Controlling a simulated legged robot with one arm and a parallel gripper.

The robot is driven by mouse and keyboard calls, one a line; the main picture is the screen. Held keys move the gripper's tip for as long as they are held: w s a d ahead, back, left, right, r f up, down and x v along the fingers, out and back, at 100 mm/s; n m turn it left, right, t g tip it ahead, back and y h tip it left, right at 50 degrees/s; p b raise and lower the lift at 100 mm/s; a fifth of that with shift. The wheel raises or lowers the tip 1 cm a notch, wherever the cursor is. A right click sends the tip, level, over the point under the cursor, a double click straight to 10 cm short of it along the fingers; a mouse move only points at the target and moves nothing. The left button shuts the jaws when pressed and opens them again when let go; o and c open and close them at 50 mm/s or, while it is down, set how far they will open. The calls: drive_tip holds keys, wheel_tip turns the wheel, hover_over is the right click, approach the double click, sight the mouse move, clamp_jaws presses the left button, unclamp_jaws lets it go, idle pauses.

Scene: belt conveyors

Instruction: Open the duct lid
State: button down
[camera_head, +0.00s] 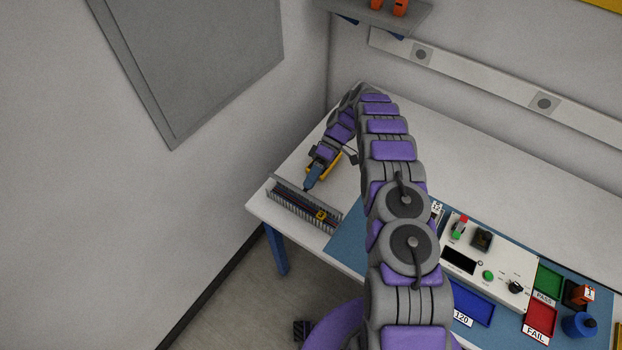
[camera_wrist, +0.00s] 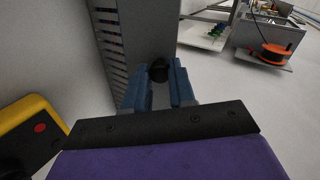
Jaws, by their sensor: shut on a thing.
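The grey slotted duct (camera_head: 290,208) lies along the left front edge of the white bench in the head view. Its slotted wall also shows at the left of the wrist view (camera_wrist: 112,55). In the head view its slotted walls and a dark interior show, with a yellow piece (camera_head: 321,214) inside. A plain grey panel, seemingly the lid (camera_wrist: 148,35), rises before my gripper in the wrist view. My gripper (camera_wrist: 159,85) has its blue fingers shut on a small black knob (camera_wrist: 158,71) at this panel. In the head view my gripper (camera_head: 310,182) is at the duct's back side.
To the right stand a control panel (camera_head: 487,262), a blue bin (camera_head: 472,307), a green bin (camera_head: 549,281) and a red bin (camera_head: 541,318). A wall (camera_head: 190,210) is close on the left.

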drive_tip(key=shift+f, duration=0.1)
drive_tip(key=c, duration=0.9)
unclamp_jaws()
drive_tip(key=shift+w, duration=0.15)
drive_tip(key=shift+c, duration=0.2)
drive_tip(key=s+d+r+p, duration=0.1)
drive_tip(key=s+r, duration=0.1)
drive_tip(key=s, duration=0.6)
drive_tip(key=s+d+r+p, duration=0.2)
drive_tip(key=s+r, duration=0.1)
drive_tip(key=s, duration=0.4)
drive_tip(key=shift+s, duration=0.4)
